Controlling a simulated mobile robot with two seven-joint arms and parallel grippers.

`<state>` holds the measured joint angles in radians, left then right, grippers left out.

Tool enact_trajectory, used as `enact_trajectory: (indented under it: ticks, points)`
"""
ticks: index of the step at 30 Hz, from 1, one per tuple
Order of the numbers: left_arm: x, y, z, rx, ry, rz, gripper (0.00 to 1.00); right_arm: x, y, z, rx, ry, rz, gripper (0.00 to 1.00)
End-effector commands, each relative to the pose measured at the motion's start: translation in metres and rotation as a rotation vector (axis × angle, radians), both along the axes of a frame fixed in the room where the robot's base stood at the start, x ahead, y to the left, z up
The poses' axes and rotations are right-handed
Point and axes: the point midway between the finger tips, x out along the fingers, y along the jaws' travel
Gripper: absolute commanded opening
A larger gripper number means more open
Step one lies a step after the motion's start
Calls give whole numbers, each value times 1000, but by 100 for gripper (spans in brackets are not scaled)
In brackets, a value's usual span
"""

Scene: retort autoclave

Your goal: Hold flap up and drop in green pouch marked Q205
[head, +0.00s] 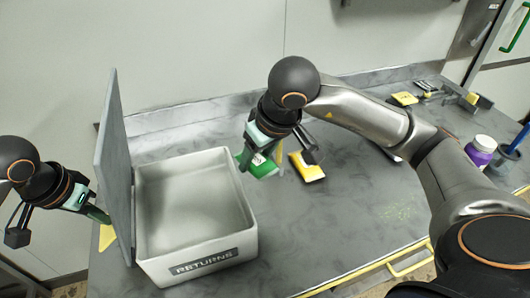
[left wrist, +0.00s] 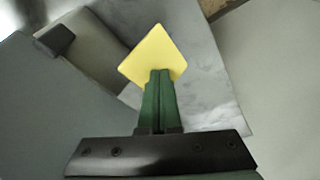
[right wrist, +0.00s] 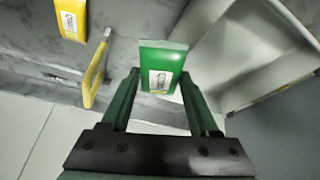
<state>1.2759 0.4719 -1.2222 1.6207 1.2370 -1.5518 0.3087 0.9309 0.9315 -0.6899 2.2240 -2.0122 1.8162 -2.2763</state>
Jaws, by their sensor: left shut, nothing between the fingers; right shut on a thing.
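The RETURNS bin (head: 240,225) stands on the bench at the left in the head view. Its grey flap (head: 112,165) stands upright along the bin's left side. My left gripper (head: 92,211) is shut and empty on the outer side of the flap, close to a yellow piece (head: 107,236). In the left wrist view the yellow piece (left wrist: 153,52) shows just beyond the shut fingers (left wrist: 158,75). My right gripper (head: 264,146) is shut on a green pouch (right wrist: 162,58) with a white label too small to read. The pouch is just right of the bin's right rim.
A yellow pouch (head: 307,167) lies on the bench right of the bin. Farther right are another yellow item (head: 404,98), a purple jar (head: 480,150) and a blue stick (head: 518,138). A yellow rail (head: 405,262) runs along the front edge.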

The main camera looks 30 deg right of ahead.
Motion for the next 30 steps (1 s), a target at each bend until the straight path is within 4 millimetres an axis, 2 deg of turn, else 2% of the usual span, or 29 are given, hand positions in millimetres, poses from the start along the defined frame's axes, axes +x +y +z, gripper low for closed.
enact_trajectory:
  ticks: [30]
  points:
    - [0,-2,0,-4,-2,-2,0,15,60,0,1,0,1,6]
